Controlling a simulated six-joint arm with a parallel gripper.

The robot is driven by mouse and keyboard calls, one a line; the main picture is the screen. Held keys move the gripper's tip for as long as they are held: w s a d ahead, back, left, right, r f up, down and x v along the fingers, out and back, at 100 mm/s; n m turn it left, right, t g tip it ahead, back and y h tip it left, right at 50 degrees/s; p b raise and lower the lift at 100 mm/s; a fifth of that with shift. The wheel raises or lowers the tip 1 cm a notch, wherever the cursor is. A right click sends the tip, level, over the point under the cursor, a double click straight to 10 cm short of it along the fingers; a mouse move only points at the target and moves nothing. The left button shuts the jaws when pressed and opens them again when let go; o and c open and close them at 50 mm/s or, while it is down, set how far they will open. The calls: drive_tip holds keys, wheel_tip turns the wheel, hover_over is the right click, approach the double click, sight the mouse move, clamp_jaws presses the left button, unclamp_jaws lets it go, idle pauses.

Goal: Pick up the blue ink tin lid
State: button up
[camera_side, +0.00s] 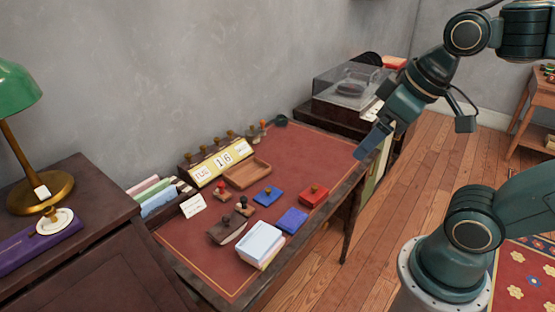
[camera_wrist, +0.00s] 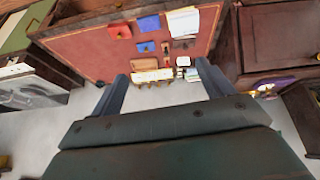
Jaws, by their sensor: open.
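Two blue pieces lie on the red desk top. One is a blue ink tin (camera_side: 268,196) with a small knob on its lid; it also shows in the wrist view (camera_wrist: 146,47). The other is a flat blue rectangle (camera_side: 292,221) with no clear knob, nearer the front edge, also in the wrist view (camera_wrist: 149,23). I cannot tell whether this one is a lid or a pad. My gripper (camera_side: 372,146) is open and empty, raised near the desk's right end, well apart from both. Its two fingers spread in the wrist view (camera_wrist: 162,78).
A red tin with a knob (camera_side: 314,195) sits right of the blue pieces. A white paper stack (camera_side: 260,242), small stamps (camera_side: 243,205), a wooden tray (camera_side: 247,173) and a date block (camera_side: 221,163) stand around them. A clear-lidded box (camera_side: 356,86) is behind.

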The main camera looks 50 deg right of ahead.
drive_tip(key=w+d+n+g, duration=0.1)
drive_tip(key=w+n, duration=0.3)
drive_tip(key=w, duration=0.5)
drive_tip(key=n+g, duration=0.4)
drive_tip(key=n, duration=0.9)
hover_over(266, 190)
wheel_tip(266, 190, down, 22)
drive_tip(key=shift+s, duration=0.1)
drive_tip(key=shift+f, duration=4.25)
